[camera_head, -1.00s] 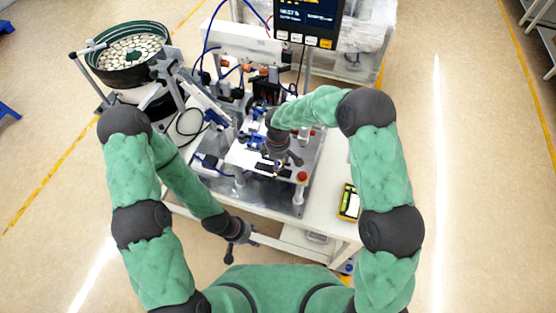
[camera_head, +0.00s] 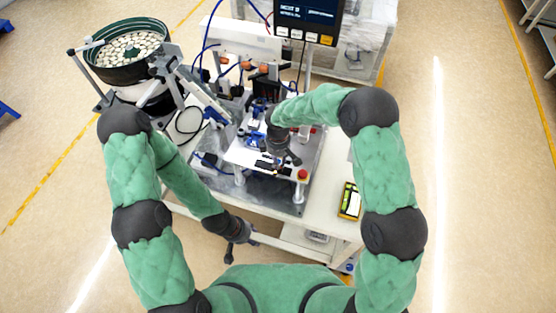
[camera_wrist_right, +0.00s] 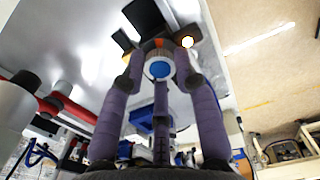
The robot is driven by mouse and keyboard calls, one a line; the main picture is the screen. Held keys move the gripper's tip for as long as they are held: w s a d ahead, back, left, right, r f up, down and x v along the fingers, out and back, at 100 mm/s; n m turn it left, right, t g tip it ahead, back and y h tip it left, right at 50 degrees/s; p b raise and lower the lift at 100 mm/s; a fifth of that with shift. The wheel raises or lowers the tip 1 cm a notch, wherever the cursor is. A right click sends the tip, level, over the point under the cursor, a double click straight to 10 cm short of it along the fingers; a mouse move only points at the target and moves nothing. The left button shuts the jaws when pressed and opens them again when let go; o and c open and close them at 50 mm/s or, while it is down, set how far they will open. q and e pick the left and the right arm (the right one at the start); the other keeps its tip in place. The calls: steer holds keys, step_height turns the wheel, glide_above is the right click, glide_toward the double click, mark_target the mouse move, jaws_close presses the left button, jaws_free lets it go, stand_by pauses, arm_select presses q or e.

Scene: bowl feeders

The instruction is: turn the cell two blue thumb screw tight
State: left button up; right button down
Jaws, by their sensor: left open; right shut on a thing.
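The blue thumb screw (camera_wrist_right: 160,69) shows in the right wrist view as a round blue face in a pale ring, between my purple fingertips. My right gripper (camera_wrist_right: 160,74) is shut on it, with fingers on both sides and one below. In the head view my right gripper (camera_head: 283,160) points down over the metal plate of the fixture, and hides the screw. My left gripper (camera_head: 231,254) is open and empty, low in front of the table edge, away from the fixture.
The fixture plate (camera_head: 243,157) stands on posts on the white table (camera_head: 333,200). A red button (camera_head: 302,174) is close to my right gripper. A bowl feeder (camera_head: 98,70) stands back left, a monitor (camera_head: 308,14) behind. A yellow device (camera_head: 350,200) lies at the right edge.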

steer(key=m+b, duration=0.1)
steer(key=b, duration=0.1)
steer(key=m+b, duration=0.1)
steer(key=m, duration=0.1)
steer(key=shift+f+m+b, duration=0.2)
steer(key=shift+m+b, duration=0.1)
steer(key=shift+b, duration=0.05)
steer(key=shift+r+m+b, duration=0.1)
steer(key=shift+m+b, duration=0.85)
steer(key=shift+m, duration=0.45)
steer(key=c, duration=0.9)
jaws_free()
steer(key=shift+c, duration=0.2)
steer(key=shift+r, duration=0.1)
step_height(320, 180, up, 12)
